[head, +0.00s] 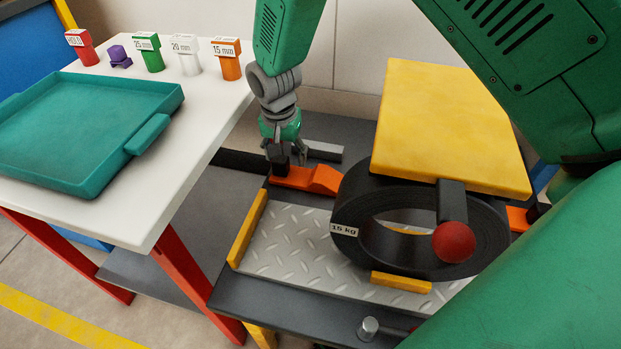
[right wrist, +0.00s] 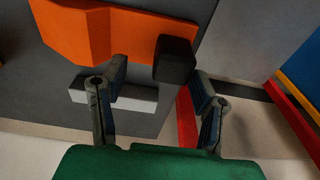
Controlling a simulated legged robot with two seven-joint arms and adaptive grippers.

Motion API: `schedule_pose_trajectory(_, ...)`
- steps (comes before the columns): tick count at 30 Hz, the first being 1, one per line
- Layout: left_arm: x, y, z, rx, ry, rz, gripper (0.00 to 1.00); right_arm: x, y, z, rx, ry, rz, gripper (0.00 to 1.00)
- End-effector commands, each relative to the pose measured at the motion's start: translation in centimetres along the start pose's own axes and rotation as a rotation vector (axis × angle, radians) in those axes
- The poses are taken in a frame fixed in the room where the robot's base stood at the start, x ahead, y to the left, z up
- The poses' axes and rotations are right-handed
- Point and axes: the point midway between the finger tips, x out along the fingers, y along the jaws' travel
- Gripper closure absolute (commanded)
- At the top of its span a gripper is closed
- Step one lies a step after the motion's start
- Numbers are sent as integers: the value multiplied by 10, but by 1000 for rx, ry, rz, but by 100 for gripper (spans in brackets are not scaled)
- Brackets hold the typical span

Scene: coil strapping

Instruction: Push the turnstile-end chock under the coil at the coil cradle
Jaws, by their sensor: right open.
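An orange chock (head: 318,179) with a dark upright block (head: 278,158) at its left end lies behind the left side of the black coil (head: 347,211). Its sloped end points at the coil; I cannot tell whether they touch. My right gripper (head: 285,156) is open and points down at the dark block. In the right wrist view the orange chock (right wrist: 125,36) lies beyond my open fingers (right wrist: 158,90), with its dark block (right wrist: 174,59) between and just ahead of the fingertips. A second orange chock (head: 517,218) shows partly at the coil's right. My left gripper is not visible.
The coil stands on a tread-plate cradle (head: 287,240) with yellow stops. A yellow plate (head: 445,120) sits above it, and a red ball knob (head: 453,242) is in front. A white table (head: 150,215) with a teal tray (head: 80,130) and several tagged blocks stands left.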

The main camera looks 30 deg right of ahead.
Motion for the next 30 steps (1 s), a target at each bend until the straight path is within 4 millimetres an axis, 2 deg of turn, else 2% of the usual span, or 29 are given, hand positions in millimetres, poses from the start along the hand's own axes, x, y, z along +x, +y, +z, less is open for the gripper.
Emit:
schedule_pose_trajectory(1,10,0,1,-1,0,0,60,13,-3,5,-3,0,2,45)
schedule_pose_trajectory(6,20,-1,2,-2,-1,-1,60,33,-4,6,-3,2,4,45)
schedule_pose_trajectory(13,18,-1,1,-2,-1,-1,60,35,-1,2,0,-3,-3,45)
schedule_pose_trajectory(15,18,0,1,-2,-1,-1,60,36,0,1,0,-5,-3,69)
schedule_pose_trajectory(18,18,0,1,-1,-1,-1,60,36,-1,2,0,-3,-2,100)
schedule_pose_trajectory(30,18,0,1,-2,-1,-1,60,35,-2,4,-3,-2,2,100)
